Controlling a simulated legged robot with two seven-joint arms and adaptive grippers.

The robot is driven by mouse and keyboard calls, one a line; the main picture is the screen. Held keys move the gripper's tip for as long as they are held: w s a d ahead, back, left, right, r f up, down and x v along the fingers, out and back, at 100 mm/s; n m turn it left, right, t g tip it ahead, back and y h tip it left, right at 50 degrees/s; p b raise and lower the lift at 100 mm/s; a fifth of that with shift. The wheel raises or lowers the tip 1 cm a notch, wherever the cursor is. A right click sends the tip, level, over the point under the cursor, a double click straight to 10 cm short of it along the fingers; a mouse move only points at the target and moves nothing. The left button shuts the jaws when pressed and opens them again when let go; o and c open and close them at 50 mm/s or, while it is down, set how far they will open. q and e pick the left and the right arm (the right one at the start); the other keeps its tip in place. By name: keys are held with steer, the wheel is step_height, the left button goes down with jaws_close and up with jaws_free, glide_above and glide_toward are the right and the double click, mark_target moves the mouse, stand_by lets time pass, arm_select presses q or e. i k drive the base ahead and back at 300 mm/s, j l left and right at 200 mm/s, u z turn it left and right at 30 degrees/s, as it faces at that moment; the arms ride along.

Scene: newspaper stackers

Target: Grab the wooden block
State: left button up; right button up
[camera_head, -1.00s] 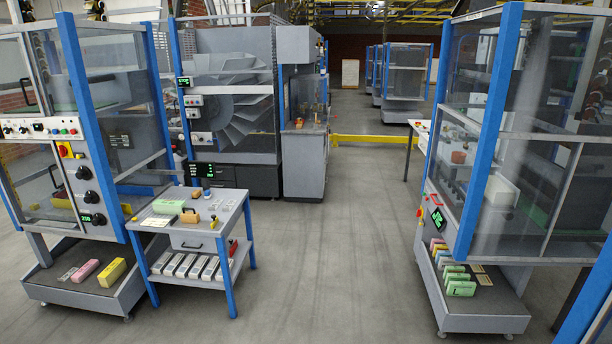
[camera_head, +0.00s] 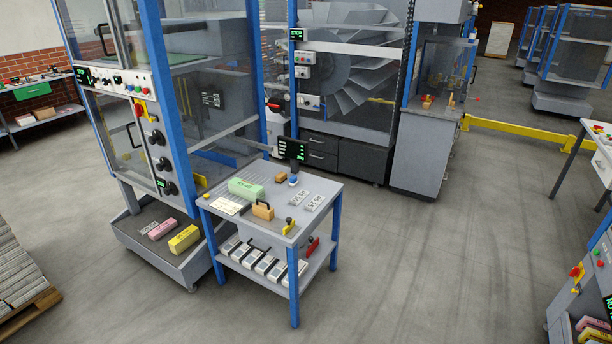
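A grey worktable (camera_head: 325,186) with blue legs stands at the centre of the head view. On its top lie two wood-coloured pieces. One is a tan block (camera_head: 263,211) with a black handle, near the table's front. The other is a smaller brown block (camera_head: 281,177) without a visible handle, farther back beside a small black display (camera_head: 292,150). I cannot tell which one is the named wooden block. Neither of my grippers is in view.
A green block (camera_head: 245,188) and white papers (camera_head: 229,205) share the tabletop. A glass-sided machine (camera_head: 160,150) stands left of the table, with a pink (camera_head: 162,229) and a yellow block (camera_head: 184,239) on its low shelf.

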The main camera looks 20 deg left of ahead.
mark_target(266, 212)
steer(key=i+j+z, duration=0.3)
steer(key=i+j, duration=0.2)
steer(key=i+j+z, duration=0.15)
steer(key=j, duration=0.3)
steer(key=i+j+z, duration=0.15)
steer(key=i+j, duration=0.15)
steer(key=i+j+z, duration=0.15)
steer(key=j, duration=0.3)
steer(key=i, duration=0.05)
